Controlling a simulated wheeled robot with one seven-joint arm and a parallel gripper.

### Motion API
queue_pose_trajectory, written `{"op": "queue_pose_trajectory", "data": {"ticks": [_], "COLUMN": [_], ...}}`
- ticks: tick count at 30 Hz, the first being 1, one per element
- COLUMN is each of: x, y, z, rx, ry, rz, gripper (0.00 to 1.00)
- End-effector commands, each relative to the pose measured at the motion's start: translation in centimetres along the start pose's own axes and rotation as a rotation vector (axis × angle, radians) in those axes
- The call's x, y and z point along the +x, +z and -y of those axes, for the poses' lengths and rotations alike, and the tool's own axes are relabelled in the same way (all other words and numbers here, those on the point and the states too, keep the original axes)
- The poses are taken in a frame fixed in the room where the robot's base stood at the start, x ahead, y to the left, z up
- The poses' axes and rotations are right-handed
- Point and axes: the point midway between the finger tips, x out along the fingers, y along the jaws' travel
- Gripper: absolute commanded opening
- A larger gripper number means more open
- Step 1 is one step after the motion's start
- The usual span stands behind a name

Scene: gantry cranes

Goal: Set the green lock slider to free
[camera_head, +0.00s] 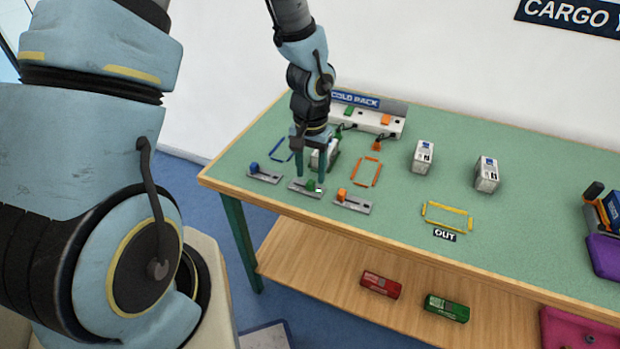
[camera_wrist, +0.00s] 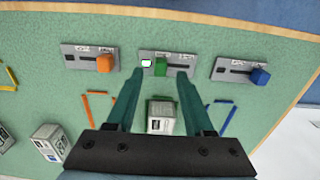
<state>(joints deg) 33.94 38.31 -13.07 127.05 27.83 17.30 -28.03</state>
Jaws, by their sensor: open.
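The green lock slider is a green knob (camera_head: 311,184) on a small grey plate (camera_head: 296,186) near the front edge of the green table. In the wrist view the green knob (camera_wrist: 160,66) sits near the middle of its plate (camera_wrist: 188,59), with bare slot to its right. A small bright green-white patch shows left of the knob. The plate's lettering is too small to read. My gripper (camera_head: 310,181) is open and points down over this plate. In the wrist view its fingertips (camera_wrist: 160,76) stand on either side of the knob; contact cannot be told.
A blue slider (camera_head: 254,168) and an orange slider (camera_head: 341,195) flank the green one closely. A white case (camera_wrist: 160,113) stands behind it, between the fingers in the wrist view. Farther right are two white boxes (camera_head: 423,155) (camera_head: 487,174) and a yellow outline (camera_head: 447,218).

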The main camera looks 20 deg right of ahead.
Motion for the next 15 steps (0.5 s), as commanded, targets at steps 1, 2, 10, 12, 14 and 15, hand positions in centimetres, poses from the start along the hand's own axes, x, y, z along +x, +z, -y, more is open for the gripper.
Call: {"op": "queue_pose_trajectory", "data": {"ticks": [1, 2, 10, 12, 14, 15], "x": [0.8, 1.2, 3.0, 3.1, 3.1, 3.1], "y": [0.1, 0.1, 0.0, 0.0, 0.0, 0.0], "z": [-0.1, -0.1, 0.0, 0.0, 0.0, 0.0], "rx": [0.003, 0.002, 0.000, -0.001, -0.001, -0.001], "ry": [-0.001, 0.000, 0.000, 0.000, 0.000, 0.000], "rz": [0.004, 0.003, 0.000, 0.000, -0.001, -0.001], "gripper": [0.53, 0.53, 0.53, 0.53, 0.53, 0.53]}}
